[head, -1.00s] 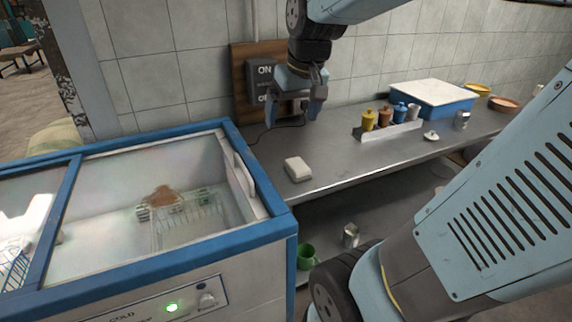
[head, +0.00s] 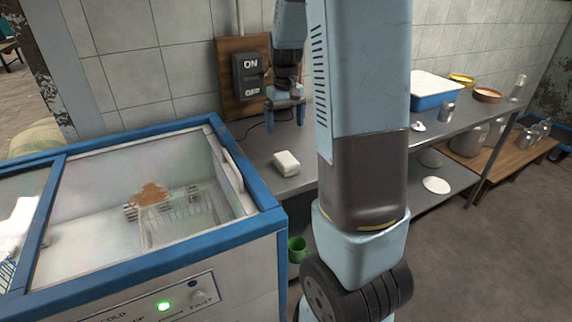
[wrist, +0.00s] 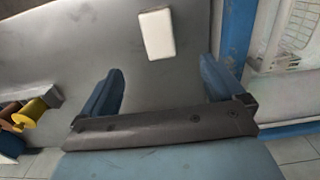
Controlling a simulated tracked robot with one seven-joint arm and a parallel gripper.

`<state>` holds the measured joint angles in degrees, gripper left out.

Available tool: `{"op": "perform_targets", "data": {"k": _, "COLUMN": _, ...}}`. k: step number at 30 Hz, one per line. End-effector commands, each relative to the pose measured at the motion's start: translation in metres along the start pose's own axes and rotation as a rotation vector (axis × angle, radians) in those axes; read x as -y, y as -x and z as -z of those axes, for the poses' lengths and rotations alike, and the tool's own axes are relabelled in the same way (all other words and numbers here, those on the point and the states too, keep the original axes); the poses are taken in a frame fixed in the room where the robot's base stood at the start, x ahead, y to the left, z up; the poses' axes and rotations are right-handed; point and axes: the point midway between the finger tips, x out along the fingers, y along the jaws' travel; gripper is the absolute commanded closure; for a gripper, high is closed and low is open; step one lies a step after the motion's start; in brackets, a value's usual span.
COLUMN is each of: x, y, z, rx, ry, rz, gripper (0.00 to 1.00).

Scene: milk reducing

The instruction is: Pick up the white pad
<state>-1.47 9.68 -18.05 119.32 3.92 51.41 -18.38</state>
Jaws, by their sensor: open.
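The white pad (head: 286,163) is a small pale block lying flat on the grey metal counter (head: 258,140), close to the blue-rimmed freezer. My gripper (head: 285,113) is open and empty above the counter, behind the pad in the head view and apart from it. In the wrist view the pad (wrist: 157,34) lies beyond the two blue fingers of my gripper (wrist: 163,85), a little left of the midpoint between them. Nothing hides the pad in either view.
The freezer (head: 262,225) stands left of the counter with its raised blue rim near the pad. A wooden board with an ON/OFF switch box (head: 248,74) is on the wall behind. A yellow jar (wrist: 33,112) is on the counter. A blue tray (head: 436,101) sits farther right.

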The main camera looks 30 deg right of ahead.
Motion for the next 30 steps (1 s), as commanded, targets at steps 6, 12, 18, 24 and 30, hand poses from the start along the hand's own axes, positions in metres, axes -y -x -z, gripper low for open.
{"op": "perform_targets", "data": {"k": 6, "x": -0.001, "y": -0.024, "z": 0.000, "rx": 0.007, "ry": -0.001, "rz": 0.000, "gripper": 0.04}}
{"op": "perform_targets", "data": {"k": 12, "x": -0.001, "y": -0.059, "z": 0.000, "rx": 0.006, "ry": -0.001, "rz": 0.000, "gripper": 0.04}}
{"op": "perform_targets", "data": {"k": 18, "x": -0.001, "y": -0.083, "z": 0.000, "rx": 0.004, "ry": 0.000, "rz": 0.000, "gripper": 0.04}}
{"op": "perform_targets", "data": {"k": 24, "x": -0.001, "y": -0.092, "z": 0.000, "rx": 0.004, "ry": -0.001, "rz": 0.000, "gripper": 0.04}}
{"op": "perform_targets", "data": {"k": 30, "x": -0.003, "y": -0.119, "z": -0.001, "rx": 0.007, "ry": -0.002, "rz": -0.001, "gripper": 0.04}}
